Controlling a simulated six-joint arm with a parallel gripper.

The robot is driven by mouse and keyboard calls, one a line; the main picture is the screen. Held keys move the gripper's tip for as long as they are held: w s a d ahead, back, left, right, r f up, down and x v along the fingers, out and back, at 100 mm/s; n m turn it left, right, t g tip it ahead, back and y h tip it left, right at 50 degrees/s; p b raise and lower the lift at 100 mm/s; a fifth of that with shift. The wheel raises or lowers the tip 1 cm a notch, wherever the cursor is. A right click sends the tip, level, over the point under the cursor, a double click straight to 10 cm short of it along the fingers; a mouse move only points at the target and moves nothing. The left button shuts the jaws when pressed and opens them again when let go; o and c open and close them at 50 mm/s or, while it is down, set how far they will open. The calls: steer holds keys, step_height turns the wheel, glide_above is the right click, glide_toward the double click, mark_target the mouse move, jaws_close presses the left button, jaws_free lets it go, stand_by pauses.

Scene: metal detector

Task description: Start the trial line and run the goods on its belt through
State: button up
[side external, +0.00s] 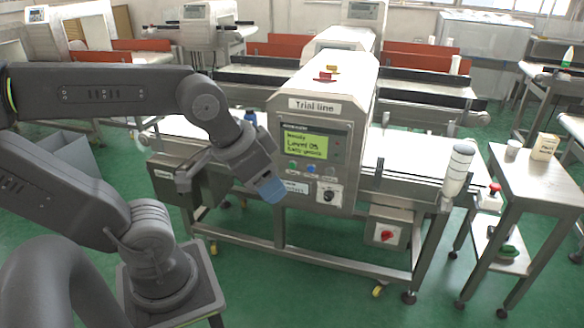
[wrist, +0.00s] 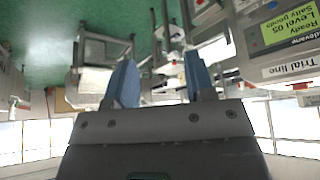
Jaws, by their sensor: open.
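The trial line's detector housing (side external: 365,95) carries the label "Trial line" (side external: 314,105). Its lit green display (side external: 306,145) reads "Ready", "Level 05", "Salty goods"; it also shows in the wrist view (wrist: 288,25). A green button (side external: 292,165) and other buttons sit below the display, with a black knob (side external: 329,196) lower right. The belt (side external: 405,158) runs out to the right. A small blue-topped item (side external: 250,116) shows at the left belt, mostly hidden behind my arm. My gripper (side external: 269,189) is open and empty, in front of the housing's lower left; its blue fingers (wrist: 162,80) stand apart.
A red rotary switch (side external: 386,235) is on a box under the belt. A side table (side external: 535,180) holds a cup and carton. A red push button (side external: 494,188) is nearby. Other lines stand behind.

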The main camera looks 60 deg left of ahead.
jaws_close()
stand_by(1.4)
